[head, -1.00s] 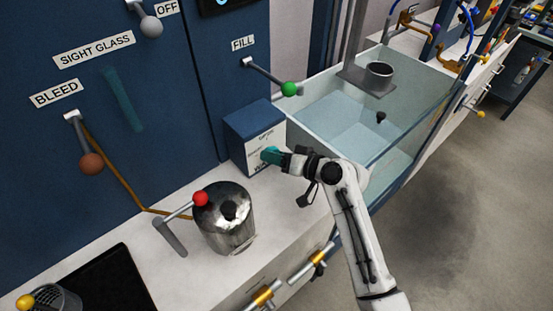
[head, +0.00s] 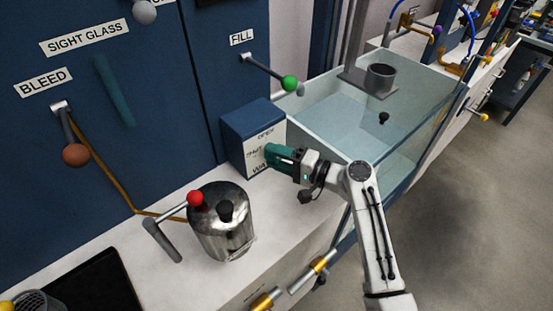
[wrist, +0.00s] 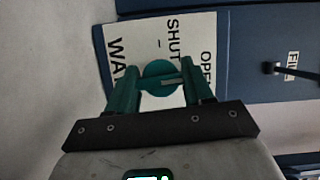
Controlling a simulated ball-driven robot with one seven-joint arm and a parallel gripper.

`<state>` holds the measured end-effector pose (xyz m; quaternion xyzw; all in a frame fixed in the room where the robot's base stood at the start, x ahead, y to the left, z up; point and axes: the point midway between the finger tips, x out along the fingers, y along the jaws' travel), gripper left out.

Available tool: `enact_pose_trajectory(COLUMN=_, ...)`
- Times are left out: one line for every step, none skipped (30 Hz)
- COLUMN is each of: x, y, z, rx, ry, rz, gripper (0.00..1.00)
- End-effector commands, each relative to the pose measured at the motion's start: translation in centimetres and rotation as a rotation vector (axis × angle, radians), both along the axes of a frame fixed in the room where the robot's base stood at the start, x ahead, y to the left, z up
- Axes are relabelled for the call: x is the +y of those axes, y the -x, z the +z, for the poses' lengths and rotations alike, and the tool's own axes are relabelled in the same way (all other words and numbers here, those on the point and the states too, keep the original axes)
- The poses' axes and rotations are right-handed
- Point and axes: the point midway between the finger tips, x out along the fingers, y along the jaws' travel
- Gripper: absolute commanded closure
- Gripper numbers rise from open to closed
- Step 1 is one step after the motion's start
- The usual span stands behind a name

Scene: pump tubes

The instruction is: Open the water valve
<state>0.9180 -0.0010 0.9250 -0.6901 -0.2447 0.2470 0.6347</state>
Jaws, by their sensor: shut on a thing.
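The water valve is a blue box (head: 239,127) with a white label plate reading OPEN, SHUT and WA, the rest of the word being hidden. It stands on the white counter against the blue panel. In the wrist view a round teal knob (wrist: 160,72) sits in front of the label plate (wrist: 190,32). My gripper (head: 270,152) is at the front of the box. In the wrist view its two teal fingers are shut on the knob, one at each side. The knob's far side and its link to the box are hidden.
A metal canister (head: 222,228) and a red-knobbed lever (head: 194,199) stand left of the box. A FILL lever with a green knob (head: 289,84) is above right. A glass tank (head: 340,115) is close behind my arm. Bare counter (head: 285,225) lies in front.

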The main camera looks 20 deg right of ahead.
Motion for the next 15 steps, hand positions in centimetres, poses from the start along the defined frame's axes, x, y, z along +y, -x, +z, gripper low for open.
enact_pose_trajectory(x=-0.52, y=-0.24, z=0.17, rx=0.0, ry=-0.019, rz=-0.014, gripper=0.79)
enact_pose_trajectory(x=-0.54, y=-0.25, z=0.18, rx=0.004, ry=-0.029, rz=-0.015, gripper=0.79)
enact_pose_trajectory(x=-0.57, y=-0.24, z=0.18, rx=0.008, ry=-0.042, rz=-0.016, gripper=0.79)
enact_pose_trajectory(x=-0.59, y=-0.25, z=0.18, rx=0.01, ry=-0.05, rz=-0.016, gripper=0.8)
enact_pose_trajectory(x=-0.6, y=-0.26, z=0.19, rx=0.012, ry=-0.057, rz=-0.016, gripper=0.8)
enact_pose_trajectory(x=-0.61, y=-0.25, z=0.2, rx=0.015, ry=-0.067, rz=-0.017, gripper=0.8)
enact_pose_trajectory(x=-0.62, y=-0.25, z=0.21, rx=0.017, ry=-0.072, rz=-0.017, gripper=0.8)
enact_pose_trajectory(x=-0.62, y=-0.25, z=0.21, rx=0.019, ry=-0.077, rz=-0.017, gripper=0.79)
enact_pose_trajectory(x=-0.64, y=-0.25, z=0.22, rx=0.021, ry=-0.081, rz=-0.017, gripper=0.79)
enact_pose_trajectory(x=-0.65, y=-0.25, z=0.23, rx=0.021, ry=-0.085, rz=-0.017, gripper=0.79)
enact_pose_trajectory(x=-0.66, y=-0.26, z=0.23, rx=0.023, ry=-0.087, rz=-0.017, gripper=0.79)
enact_pose_trajectory(x=-0.66, y=-0.25, z=0.24, rx=0.023, ry=-0.089, rz=-0.017, gripper=0.79)
enact_pose_trajectory(x=-0.67, y=-0.26, z=0.24, rx=0.024, ry=-0.091, rz=-0.018, gripper=0.79)
enact_pose_trajectory(x=-0.67, y=-0.26, z=0.24, rx=0.024, ry=-0.092, rz=-0.018, gripper=0.79)
enact_pose_trajectory(x=-0.68, y=-0.25, z=0.24, rx=0.024, ry=-0.092, rz=-0.018, gripper=0.79)
